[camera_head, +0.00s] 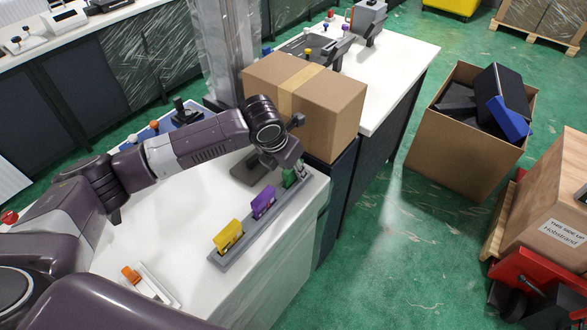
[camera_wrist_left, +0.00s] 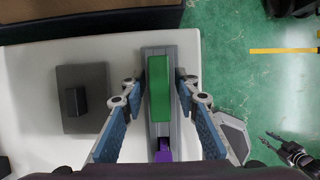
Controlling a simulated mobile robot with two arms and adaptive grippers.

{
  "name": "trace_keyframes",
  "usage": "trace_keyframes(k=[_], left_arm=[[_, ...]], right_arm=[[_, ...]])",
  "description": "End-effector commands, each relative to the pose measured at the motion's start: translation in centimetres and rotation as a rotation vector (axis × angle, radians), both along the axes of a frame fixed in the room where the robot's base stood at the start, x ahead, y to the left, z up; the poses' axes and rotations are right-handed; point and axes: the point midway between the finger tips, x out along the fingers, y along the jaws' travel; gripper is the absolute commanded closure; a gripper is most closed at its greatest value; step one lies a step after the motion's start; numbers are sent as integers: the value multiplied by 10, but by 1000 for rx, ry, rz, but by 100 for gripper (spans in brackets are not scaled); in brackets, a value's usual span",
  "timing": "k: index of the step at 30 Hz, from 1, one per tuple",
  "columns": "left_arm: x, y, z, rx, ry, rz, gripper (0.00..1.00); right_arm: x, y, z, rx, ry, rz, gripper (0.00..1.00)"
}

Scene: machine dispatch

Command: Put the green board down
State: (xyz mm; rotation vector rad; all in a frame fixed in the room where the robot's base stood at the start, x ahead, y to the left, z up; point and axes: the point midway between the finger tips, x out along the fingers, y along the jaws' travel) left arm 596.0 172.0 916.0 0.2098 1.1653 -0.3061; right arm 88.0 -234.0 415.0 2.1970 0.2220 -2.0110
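The green board (camera_wrist_left: 159,88) stands in the far end of a long grey rack (camera_head: 232,252), in line with a purple board (camera_head: 263,202) and a yellow board (camera_head: 228,236). In the head view the green board (camera_head: 289,178) is partly hidden by my left gripper (camera_head: 292,168). In the left wrist view my left gripper (camera_wrist_left: 159,84) has its two fingers on either side of the green board, with a gap on both sides. It is open. At the lower right of the wrist view, what looks like my right gripper (camera_wrist_left: 275,140) shows small over the floor.
A closed cardboard box (camera_head: 310,105) stands just beyond the rack. A dark grey flat base with a block (camera_wrist_left: 82,98) lies beside the rack. An orange-topped white device (camera_head: 150,285) sits near the front. The right table edge runs close by the rack.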

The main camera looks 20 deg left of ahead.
Motion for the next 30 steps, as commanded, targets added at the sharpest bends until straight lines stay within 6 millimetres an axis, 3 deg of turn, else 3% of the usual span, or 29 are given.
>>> trace_keyframes(k=[11,24,30], left_arm=[[-1,0,6,-2,-2,0,68],[-31,12,84,-1,-4,0,68],[-40,15,108,-1,-3,1,68]], right_arm=[[0,0,-1,0,-1,0,73],[2,0,-10,0,-4,0,73],[2,0,-12,0,-4,0,73]])
